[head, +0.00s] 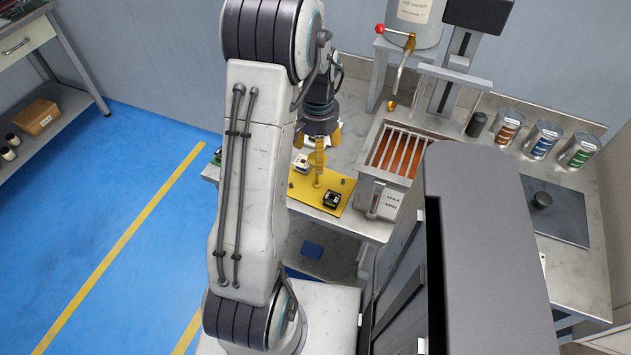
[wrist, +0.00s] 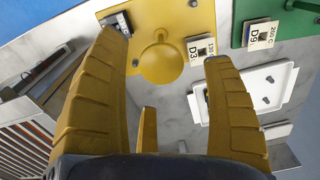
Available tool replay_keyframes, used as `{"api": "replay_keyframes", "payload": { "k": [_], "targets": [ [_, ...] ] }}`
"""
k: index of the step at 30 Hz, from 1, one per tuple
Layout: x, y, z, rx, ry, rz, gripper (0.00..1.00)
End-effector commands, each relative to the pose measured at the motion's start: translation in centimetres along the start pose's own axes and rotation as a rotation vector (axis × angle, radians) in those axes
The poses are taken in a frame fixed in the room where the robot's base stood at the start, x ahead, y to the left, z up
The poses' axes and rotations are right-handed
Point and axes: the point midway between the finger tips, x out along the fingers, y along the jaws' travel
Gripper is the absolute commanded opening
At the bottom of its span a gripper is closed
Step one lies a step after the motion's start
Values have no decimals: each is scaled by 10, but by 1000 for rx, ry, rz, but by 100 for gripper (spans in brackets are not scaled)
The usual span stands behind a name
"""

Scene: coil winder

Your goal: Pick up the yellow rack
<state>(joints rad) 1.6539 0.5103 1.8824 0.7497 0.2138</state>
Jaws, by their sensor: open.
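The yellow rack (head: 333,185) is a flat plate lying on the grey bench in the head view, with small dark parts on it. A yellow handle with a round knob rises from it, below my gripper (head: 318,137). In the wrist view the yellow rack (wrist: 188,15) fills the top middle, with its round knob (wrist: 160,64) and a tag reading D3. My gripper (wrist: 165,72) is open there, with the knob showing between its fingertips, slightly beyond them. I cannot tell whether any finger touches it. The arm hides part of the rack's left side.
A green rack (wrist: 278,22) tagged D9 lies beside the yellow one, and a white tray (wrist: 262,92) lies nearby. An orange-lit slatted box (head: 397,151) stands right of the yellow rack. Several cans, including a blue-banded one (head: 542,140), stand at the back right.

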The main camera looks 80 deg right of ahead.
Motion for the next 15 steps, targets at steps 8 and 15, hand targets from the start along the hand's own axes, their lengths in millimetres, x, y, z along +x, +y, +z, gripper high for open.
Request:
{"api": "replay_keyframes", "payload": {
  "k": [8, 15],
  "targets": [
    [29, -1, 0, 0, -1, 0, 76],
    [33, -2, 0, -1, 1, 0, 76]
  ]
}}
